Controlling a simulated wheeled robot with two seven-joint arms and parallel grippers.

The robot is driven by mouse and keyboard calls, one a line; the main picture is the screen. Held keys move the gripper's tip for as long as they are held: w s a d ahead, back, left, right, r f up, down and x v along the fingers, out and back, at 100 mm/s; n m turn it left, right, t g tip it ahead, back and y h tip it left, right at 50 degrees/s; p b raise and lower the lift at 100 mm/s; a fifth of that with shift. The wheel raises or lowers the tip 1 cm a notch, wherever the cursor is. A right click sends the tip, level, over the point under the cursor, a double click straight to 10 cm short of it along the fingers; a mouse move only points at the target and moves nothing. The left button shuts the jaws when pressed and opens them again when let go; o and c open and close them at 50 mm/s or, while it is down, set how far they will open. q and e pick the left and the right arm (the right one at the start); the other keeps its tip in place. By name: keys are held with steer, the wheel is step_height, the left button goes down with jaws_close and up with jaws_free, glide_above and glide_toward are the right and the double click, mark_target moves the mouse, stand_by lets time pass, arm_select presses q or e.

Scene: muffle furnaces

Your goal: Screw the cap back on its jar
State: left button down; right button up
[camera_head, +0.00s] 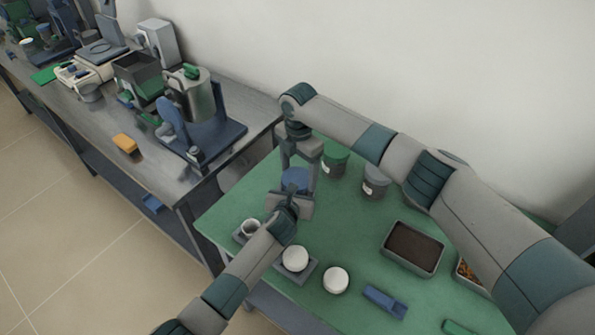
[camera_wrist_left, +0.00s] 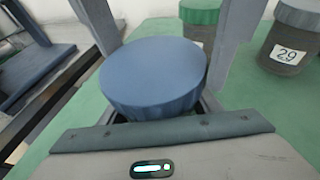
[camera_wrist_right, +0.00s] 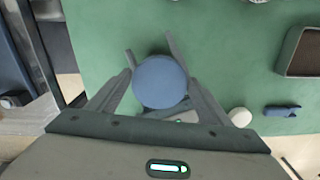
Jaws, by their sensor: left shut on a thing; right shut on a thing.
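The blue cap (camera_head: 296,178) is over the green mat, between the fingers of my right gripper (camera_head: 299,170), which reaches down from above and is shut on it. The cap fills the middle of the left wrist view (camera_wrist_left: 153,75) and is seen from above in the right wrist view (camera_wrist_right: 160,81). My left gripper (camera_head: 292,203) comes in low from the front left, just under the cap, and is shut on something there. The cap and fingers hide what it holds, most likely the jar. I cannot tell whether cap and jar touch or are threaded.
Jars with green (camera_head: 335,158) and grey (camera_head: 376,183) lids stand behind. White round pieces (camera_head: 335,280), a small cup (camera_head: 250,228), a blue clip (camera_head: 385,301) and a tray of dark material (camera_head: 412,248) lie nearby. A grey bench (camera_head: 95,125) with equipment stands left.

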steer(key=m, duration=0.2)
steer(key=shift+s+m, duration=0.15)
steer(key=shift+m, duration=0.25)
steer(key=o, duration=1.1)
steer(key=shift+r, duration=2.25)
steer(key=shift+c, duration=0.2)
